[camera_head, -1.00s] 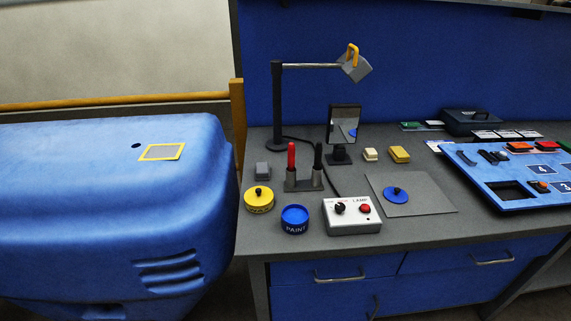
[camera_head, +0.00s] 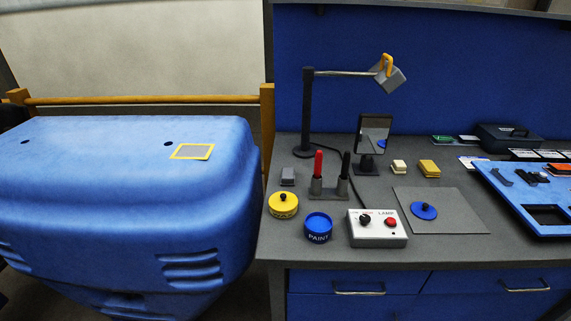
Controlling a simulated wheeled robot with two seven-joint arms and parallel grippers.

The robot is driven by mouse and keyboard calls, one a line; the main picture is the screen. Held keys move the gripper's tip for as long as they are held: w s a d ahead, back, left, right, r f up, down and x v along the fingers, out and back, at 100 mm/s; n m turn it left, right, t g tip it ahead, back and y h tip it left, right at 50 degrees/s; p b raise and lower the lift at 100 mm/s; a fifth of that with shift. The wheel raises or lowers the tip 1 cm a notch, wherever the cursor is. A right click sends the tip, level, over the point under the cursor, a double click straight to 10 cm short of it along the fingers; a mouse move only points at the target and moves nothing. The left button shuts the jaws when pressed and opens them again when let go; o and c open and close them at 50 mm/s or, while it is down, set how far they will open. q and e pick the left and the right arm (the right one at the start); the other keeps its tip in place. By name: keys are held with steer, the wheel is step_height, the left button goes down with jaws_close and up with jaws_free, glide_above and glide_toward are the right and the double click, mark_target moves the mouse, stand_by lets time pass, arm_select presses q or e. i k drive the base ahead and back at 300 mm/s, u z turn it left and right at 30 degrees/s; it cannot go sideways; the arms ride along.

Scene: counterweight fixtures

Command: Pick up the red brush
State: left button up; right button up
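The red brush (camera_head: 318,165) stands upright in a grey two-place holder (camera_head: 329,192) on the grey workbench. Only its red handle shows; its lower end is hidden in the holder. A black-handled brush or tool (camera_head: 345,166) stands in the holder's other place, just to the right. Neither of my grippers shows in the head view.
A yellow lidded tin (camera_head: 284,205), a blue paint pot (camera_head: 318,228) and a lamp control box (camera_head: 377,229) stand in front of the holder. A lamp post (camera_head: 307,113) and a small mirror (camera_head: 374,131) stand behind. A large blue casing (camera_head: 110,210) is left of the bench.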

mark_target(319, 155)
steer(key=z, duration=1.95)
steer(key=i, duration=1.2)
steer(key=u, duration=2.9)
